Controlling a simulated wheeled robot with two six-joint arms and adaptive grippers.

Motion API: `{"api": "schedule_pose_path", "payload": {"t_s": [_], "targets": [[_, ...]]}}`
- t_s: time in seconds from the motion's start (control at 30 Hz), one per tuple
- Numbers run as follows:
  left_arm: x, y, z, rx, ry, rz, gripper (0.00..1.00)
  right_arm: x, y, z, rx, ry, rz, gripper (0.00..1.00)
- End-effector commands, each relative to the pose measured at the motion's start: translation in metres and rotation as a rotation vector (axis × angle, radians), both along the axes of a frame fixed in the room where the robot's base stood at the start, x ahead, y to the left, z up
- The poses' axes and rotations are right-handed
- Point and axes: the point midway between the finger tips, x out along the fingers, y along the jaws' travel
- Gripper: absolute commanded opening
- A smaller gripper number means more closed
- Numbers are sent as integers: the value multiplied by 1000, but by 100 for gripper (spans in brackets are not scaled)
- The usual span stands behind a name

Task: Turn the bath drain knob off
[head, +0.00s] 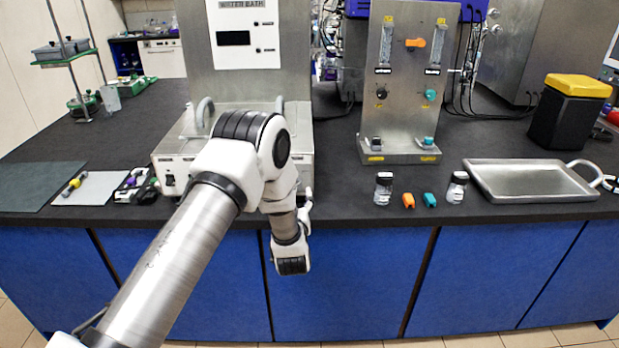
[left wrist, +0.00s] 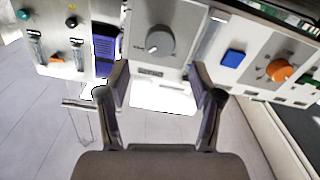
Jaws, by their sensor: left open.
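A grey round knob (left wrist: 160,40) with a pointer mark sits on a pale metal front panel in the left wrist view, probably the bath drain knob. A label is beside it, too small to read. My left gripper (left wrist: 165,88) is open and empty. The knob lies ahead of the gap between its fingers, apart from them. In the head view the water bath (head: 245,35) stands behind my left arm, which covers much of its base and the knob. The left fingers cannot be made out there. My right gripper is not in view.
The left wrist view also shows a blue square button (left wrist: 233,58) and an orange knob (left wrist: 281,70). In the head view a flow panel (head: 400,105) stands right of the bath. Vials, small clips and a metal tray (head: 530,180) lie near the counter's front edge.

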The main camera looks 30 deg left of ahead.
Motion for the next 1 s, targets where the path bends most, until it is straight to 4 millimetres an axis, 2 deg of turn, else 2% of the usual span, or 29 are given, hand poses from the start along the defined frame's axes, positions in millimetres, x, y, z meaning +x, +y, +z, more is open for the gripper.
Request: {"api": "schedule_pose_path", "payload": {"t_s": [0.3,0.43,0.63,0.77,0.8,1.0], "targets": [[48,30,-1,0,1,-1,66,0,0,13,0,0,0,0],[56,35,-2,1,3,-1,66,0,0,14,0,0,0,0],[56,35,-3,1,5,-3,66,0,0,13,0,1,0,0],[56,34,-3,0,4,-3,20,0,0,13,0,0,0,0],[56,34,-3,0,4,-3,6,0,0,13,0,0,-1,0],[56,34,-3,-1,4,-3,6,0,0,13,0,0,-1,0]]}}
